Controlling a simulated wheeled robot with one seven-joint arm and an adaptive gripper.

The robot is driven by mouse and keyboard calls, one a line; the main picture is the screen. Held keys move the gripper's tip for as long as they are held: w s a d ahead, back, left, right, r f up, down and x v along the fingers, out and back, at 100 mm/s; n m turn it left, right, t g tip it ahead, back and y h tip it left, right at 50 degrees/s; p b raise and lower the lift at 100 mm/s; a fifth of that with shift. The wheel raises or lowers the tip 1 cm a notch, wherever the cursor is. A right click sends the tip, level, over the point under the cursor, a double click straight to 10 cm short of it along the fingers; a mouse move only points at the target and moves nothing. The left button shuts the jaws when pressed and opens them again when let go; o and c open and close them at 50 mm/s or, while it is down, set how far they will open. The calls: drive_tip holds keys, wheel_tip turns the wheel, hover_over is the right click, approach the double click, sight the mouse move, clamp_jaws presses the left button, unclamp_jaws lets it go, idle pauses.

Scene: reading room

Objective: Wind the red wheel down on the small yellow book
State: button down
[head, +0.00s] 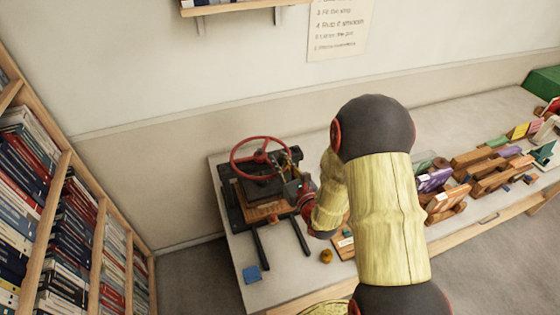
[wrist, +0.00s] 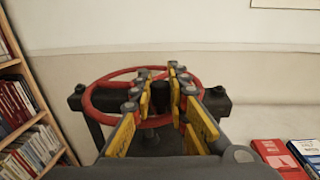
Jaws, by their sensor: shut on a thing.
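The red wheel (head: 262,165) sits on top of a dark press at the left end of the table. It also shows in the wrist view (wrist: 100,88), with my gripper (wrist: 161,85) over it. The yellow-padded fingers stand on either side of the wheel's dark middle and are shut on the wheel; the exact contact is hard to see. In the head view my gripper is mostly hidden behind my arm, at the wheel's right side. A tan-yellow flat thing (head: 264,211) lies low in the press, under the dark plate; I cannot tell surely that it is the small yellow book.
A blue block (head: 252,273) and a small orange-brown thing (head: 326,256) lie near the table's front edge. Books in wooden holders (head: 490,170) fill the table's right part. A bookshelf (head: 60,210) stands left, and a wall shelf (head: 245,6) hangs above.

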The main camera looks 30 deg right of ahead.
drive_tip(key=c, duration=1.7)
unclamp_jaws()
drive_tip(key=shift+s+a, duration=0.1)
drive_tip(key=shift+s, duration=5.9)
drive_tip(key=shift+c, duration=0.2)
